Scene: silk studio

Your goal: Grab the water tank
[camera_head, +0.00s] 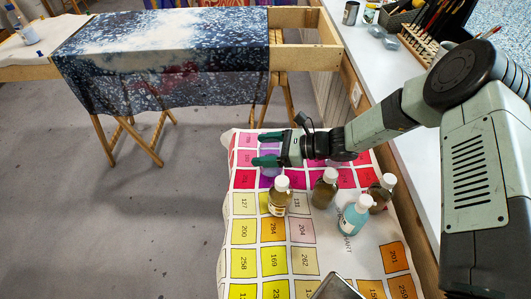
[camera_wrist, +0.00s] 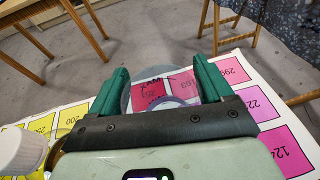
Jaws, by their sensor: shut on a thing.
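The water tank looks like a clear, round, see-through vessel (camera_head: 270,150). In the head view it is partly hidden by my fingers, and the coloured chart shows through it. In the wrist view its clear rim (camera_wrist: 150,74) spans the space between the two green fingers. My gripper (camera_head: 261,149) reaches in from the right over the far part of the chart. It also shows in the wrist view (camera_wrist: 160,68), with the tank between its fingers. It is shut on the tank. I cannot tell whether the tank still touches the surface.
Close by stand a brown bottle (camera_head: 278,203), a second brown bottle (camera_head: 323,194), a blue bottle (camera_head: 352,221) and another brown bottle (camera_head: 384,198). The numbered colour chart (camera_head: 243,232) covers the table. A wooden frame with dyed cloth (camera_head: 170,55) stands beyond open floor.

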